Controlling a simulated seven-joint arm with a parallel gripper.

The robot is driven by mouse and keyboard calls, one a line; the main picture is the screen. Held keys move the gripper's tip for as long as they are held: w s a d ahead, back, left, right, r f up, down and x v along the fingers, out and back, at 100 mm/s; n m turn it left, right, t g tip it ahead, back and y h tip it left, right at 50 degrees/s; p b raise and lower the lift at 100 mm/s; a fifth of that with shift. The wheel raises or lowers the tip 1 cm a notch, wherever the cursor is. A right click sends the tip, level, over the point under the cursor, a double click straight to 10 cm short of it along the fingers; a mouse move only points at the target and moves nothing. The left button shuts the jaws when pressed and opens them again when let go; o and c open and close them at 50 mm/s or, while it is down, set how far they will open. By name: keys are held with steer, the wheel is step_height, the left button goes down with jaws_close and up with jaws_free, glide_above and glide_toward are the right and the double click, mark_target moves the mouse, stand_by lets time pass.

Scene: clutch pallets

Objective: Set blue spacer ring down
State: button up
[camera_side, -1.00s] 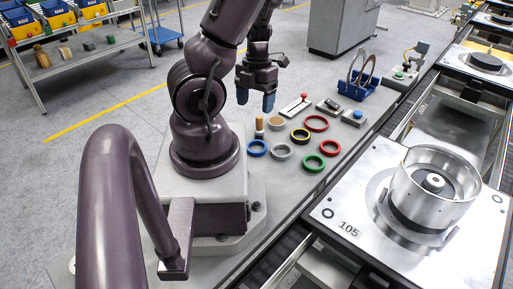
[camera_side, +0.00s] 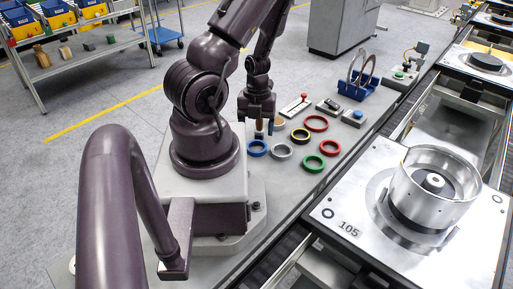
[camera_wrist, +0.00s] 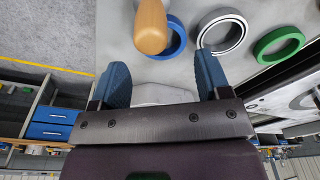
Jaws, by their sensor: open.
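The blue spacer ring (camera_side: 257,148) lies flat on the grey bench, at the left of a group of rings in the side view. My gripper (camera_side: 264,127) hangs above the bench just behind the ring in the side view. In the wrist view my gripper (camera_wrist: 160,80) has its blue fingertips wide apart with nothing between them. The ring is apart from the fingers.
A silver ring (camera_side: 281,151), a green ring (camera_side: 314,163), a yellow-black ring (camera_side: 300,136) and a red ring (camera_side: 316,123) lie close by. A pallet (camera_side: 345,206) bearing a metal drum (camera_side: 432,190) stands at the right. A blue rack (camera_side: 360,90) stands farther back.

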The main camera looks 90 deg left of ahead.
mark_target(256, 150)
steer(key=shift+d+f, duration=0.25)
steer(key=shift+f, duration=1)
steer(key=shift+d+f, duration=0.25)
steer(key=shift+f, duration=1)
steer(key=c, duration=0.6)
steer(key=shift+r, duration=0.15)
steer(key=shift+c, duration=0.2)
step_height(256, 150, up, 10)
